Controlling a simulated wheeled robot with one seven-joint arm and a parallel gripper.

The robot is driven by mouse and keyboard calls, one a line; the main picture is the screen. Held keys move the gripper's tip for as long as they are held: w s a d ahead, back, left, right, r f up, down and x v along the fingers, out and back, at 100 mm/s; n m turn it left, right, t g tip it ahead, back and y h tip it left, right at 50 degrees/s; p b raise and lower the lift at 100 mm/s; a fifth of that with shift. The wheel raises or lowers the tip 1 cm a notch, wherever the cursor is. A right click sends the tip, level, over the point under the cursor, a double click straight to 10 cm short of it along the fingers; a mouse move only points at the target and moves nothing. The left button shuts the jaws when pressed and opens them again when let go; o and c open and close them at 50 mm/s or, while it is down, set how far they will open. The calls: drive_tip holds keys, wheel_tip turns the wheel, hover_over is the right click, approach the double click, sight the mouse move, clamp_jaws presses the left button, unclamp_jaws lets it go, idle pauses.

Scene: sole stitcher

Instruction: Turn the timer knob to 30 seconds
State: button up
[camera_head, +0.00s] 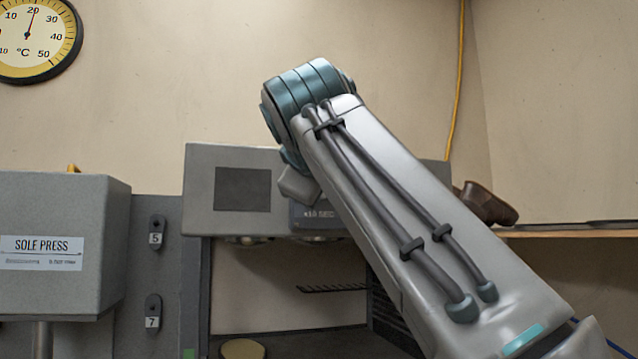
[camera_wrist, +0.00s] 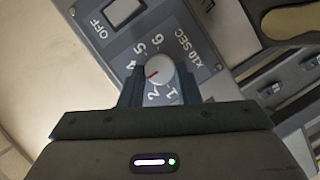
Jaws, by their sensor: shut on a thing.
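The timer knob (camera_wrist: 161,71) is a round pale grey dial with a red pointer line, on a dark panel (camera_wrist: 191,42) marked "x10 SEC". The numbers 1, 2, 4, 5 and 6 show around it; the 3 is hidden by the left finger. The red line points left and slightly down, between 2 and 4, where the hidden 3 would lie. My gripper (camera_wrist: 160,80) is shut on the knob, one finger on each side. In the head view my arm covers the knob and gripper; part of the "x10 SEC" panel (camera_head: 318,214) shows beside it.
A switch (camera_wrist: 122,11) marked OFF sits by the knob. In the head view, the grey machine (camera_head: 230,228) has an open bay below. The sole press (camera_head: 60,210) stands at left, numbered hooks (camera_head: 155,239) between. A brown shoe (camera_head: 487,204) is on the right shelf (camera_head: 580,233).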

idle(0.3)
drive_tip(key=o, duration=1)
drive_tip(key=shift+c, duration=0.2)
drive_tip(key=shift+s, duration=0.1)
drive_tip(key=d+v, duration=0.1)
drive_tip(key=v, duration=1.2)
drive_tip(key=shift+s+a, duration=0.35)
drive_tip(key=shift+a, duration=0.1)
